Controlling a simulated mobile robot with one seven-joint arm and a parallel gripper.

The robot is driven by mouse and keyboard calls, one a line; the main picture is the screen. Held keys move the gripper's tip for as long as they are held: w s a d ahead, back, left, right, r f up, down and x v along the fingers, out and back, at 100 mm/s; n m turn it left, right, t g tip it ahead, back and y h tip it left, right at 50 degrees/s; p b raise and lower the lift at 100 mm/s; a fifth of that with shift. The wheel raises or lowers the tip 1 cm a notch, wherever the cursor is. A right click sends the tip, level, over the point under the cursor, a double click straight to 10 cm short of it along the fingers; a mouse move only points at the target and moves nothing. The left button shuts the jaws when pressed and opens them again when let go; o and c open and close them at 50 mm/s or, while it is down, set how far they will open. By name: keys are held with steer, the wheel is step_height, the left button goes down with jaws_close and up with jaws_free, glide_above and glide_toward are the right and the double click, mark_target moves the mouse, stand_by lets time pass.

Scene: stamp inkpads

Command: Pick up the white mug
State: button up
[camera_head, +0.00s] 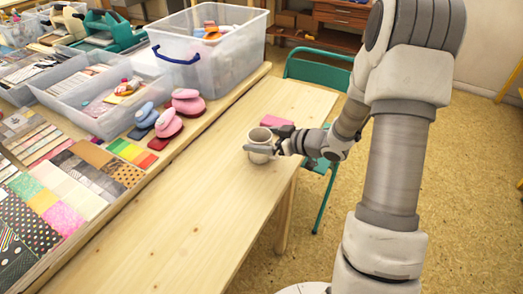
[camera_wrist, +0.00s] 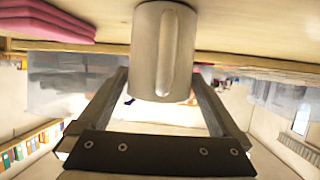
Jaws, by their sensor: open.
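The white mug (camera_head: 259,137) stands upright on the wooden table near its right edge in the head view. In the wrist view, which appears upside down, the mug (camera_wrist: 150,50) is at the top centre with its handle facing the camera. My gripper (camera_head: 262,149) reaches in from the right, level with the mug. In the wrist view its two fingers (camera_wrist: 160,76) are spread apart, one on each side of the mug. I cannot tell whether either finger touches it. Part of the mug is hidden behind the gripper in the head view.
A pink pad (camera_head: 277,121) lies just behind the mug. Pink stamps (camera_head: 187,103), blue stamps (camera_head: 146,115) and patterned paper sheets (camera_head: 62,215) lie to the left. Clear plastic bins (camera_head: 225,62) stand behind them. A green chair (camera_head: 318,70) is beyond the table. The table's front is clear.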

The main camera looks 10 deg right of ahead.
steer(key=c, duration=1.4)
steer(key=shift+r, duration=0.1)
steer(key=shift+c, duration=0.2)
